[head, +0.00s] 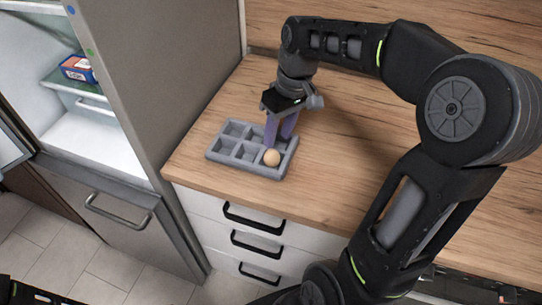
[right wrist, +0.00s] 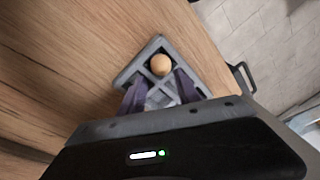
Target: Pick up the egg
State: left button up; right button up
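A light tan egg (head: 271,157) sits in the near right compartment of a grey divided tray (head: 239,165) on the wooden counter. In the right wrist view the egg (right wrist: 160,64) lies in a corner compartment of the tray (right wrist: 136,63). My right gripper (head: 279,140) points down over the right part of the tray, just behind the egg. Its two purple fingers (right wrist: 160,88) are apart with nothing held between them, and the egg shows beyond their tips, uncovered. My left gripper is not in view.
The wooden counter (head: 200,150) is otherwise clear around the tray. White drawers (head: 225,235) with black handles are below its front edge. On the left stands an open fridge (head: 125,75) with a blue and red box (head: 77,69) on a shelf.

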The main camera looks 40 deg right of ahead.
aim_at(272, 157)
jog(key=shift+f, duration=0.35)
jog(key=shift+f, duration=0.1)
jog(key=f, duration=0.1)
jog(key=f+p, duration=0.1)
jog(key=f, duration=0.1)
jog(key=a+f, duration=0.1)
jog(key=f, duration=0.1)
jog(key=shift+w, duration=0.25)
grip_shut()
dwell(0.5)
